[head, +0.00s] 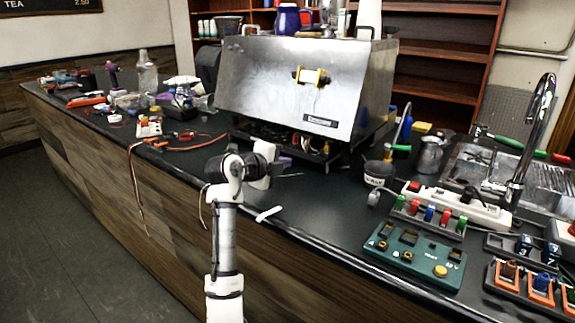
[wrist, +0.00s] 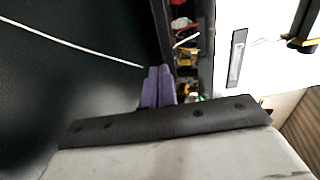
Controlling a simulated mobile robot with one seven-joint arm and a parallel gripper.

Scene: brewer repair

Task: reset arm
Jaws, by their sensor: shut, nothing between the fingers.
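My white and black arm (head: 226,235) rises in front of the counter and bends at its top toward the steel brewer. My gripper (head: 285,162) shows as a small purple shape just in front of the brewer's open base. In the wrist view its purple fingers (wrist: 158,86) are together, shut and empty. They are beside the brewer's dark lower edge, over or near the black counter top; the exact gap cannot be told.
Wires and parts show in the brewer's open base (head: 285,140). A green board (head: 415,252), a white power strip (head: 458,207) and a sink tap (head: 535,130) stand right. Tools and an orange cable (head: 190,145) lie left. The counter's front edge (head: 300,237) is mostly clear.

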